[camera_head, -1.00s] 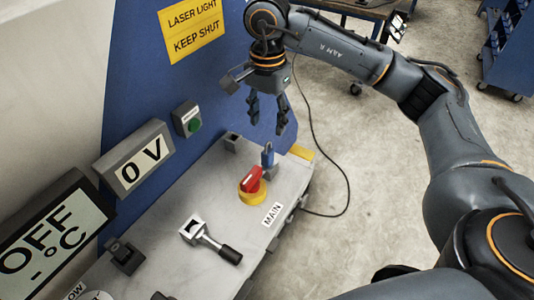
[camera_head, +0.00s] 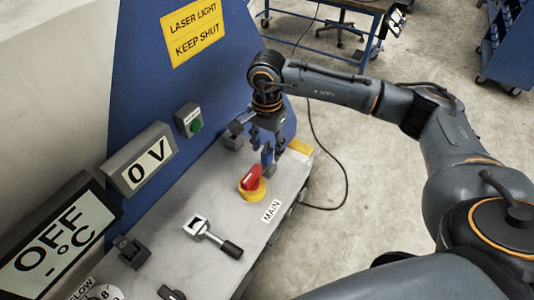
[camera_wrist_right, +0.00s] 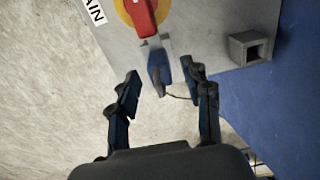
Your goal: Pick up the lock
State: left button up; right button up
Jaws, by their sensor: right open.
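The lock (camera_head: 267,158) is a small blue body standing beside the red and yellow main switch (camera_head: 252,184) on the grey panel. In the right wrist view the lock (camera_wrist_right: 158,74) has a grey metal upper part close to the red handle (camera_wrist_right: 143,16). My right gripper (camera_head: 268,146) is open, low over the panel at the lock. In the wrist view its fingertips (camera_wrist_right: 162,74) are apart, one on each side of the lock, with gaps visible. Whether they touch it cannot be told. My left gripper is not in view.
A grey square socket block (camera_wrist_right: 248,48) stands on the panel beside the right fingers. A lever with a black handle (camera_head: 231,249) lies nearer on the panel. The blue wall (camera_head: 190,90) rises behind. Open floor (camera_head: 400,200) lies to the right.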

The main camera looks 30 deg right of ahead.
grip_shut()
jog(key=shift+r, duration=0.1)
